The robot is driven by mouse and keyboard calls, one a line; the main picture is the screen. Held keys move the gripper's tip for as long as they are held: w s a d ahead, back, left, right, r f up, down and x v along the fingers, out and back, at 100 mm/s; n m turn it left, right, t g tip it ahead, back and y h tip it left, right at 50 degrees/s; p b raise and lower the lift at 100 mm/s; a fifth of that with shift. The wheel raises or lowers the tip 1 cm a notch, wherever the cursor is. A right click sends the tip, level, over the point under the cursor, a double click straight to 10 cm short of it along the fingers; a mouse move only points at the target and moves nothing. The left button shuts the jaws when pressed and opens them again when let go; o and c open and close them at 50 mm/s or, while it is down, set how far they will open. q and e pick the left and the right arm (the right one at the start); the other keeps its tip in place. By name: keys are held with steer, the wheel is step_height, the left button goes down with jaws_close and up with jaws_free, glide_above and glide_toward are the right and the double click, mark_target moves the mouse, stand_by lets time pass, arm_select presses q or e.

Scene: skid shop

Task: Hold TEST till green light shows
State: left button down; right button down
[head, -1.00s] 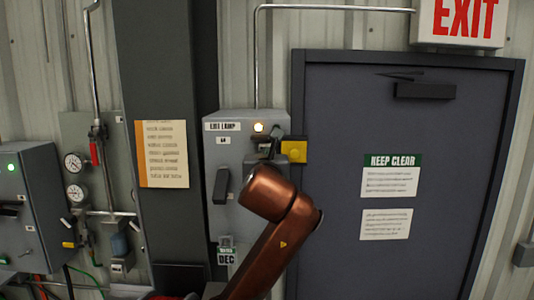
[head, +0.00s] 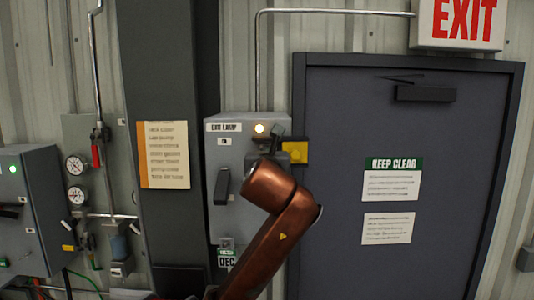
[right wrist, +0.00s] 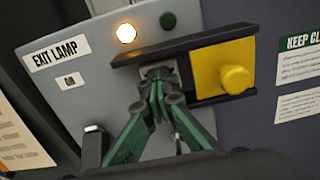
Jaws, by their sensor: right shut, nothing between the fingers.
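The grey EXIT LAMP box (head: 228,160) hangs on the wall left of the door; its label (right wrist: 56,52) is readable in the right wrist view. A warm white lamp (right wrist: 126,33) on it is lit, and a dark green lamp (right wrist: 168,20) beside it is unlit. My right gripper (right wrist: 158,75) is shut and empty, its fingertips at the dark shroud (right wrist: 200,40) under the lamps. Whether they touch or press something is hidden. No TEST marking is readable. A yellow block with a round yellow button (right wrist: 236,78) sits right of the fingertips. My left gripper is out of view.
A dark door (head: 340,150) with a KEEP CLEAR sign (head: 392,180) stands close on the right. A dark post (head: 160,80) with a notice stands left. Farther left are gauges (head: 76,165) and a grey cabinet (head: 25,235) with a lit green lamp (head: 13,169).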

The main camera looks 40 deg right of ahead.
stand_by(0.9)
steer(key=shift+f, duration=0.1)
stand_by(1.4)
steer(key=shift+s+a+f+b, duration=0.1)
steer(key=shift+s+a+b, duration=0.15)
steer(key=shift+b, duration=0.2)
steer(key=b+v, duration=0.5)
steer(key=v, duration=0.8)
steer(key=shift+r, duration=0.2)
steer(key=shift+s+a, duration=0.1)
steer(key=shift+s, duration=0.1)
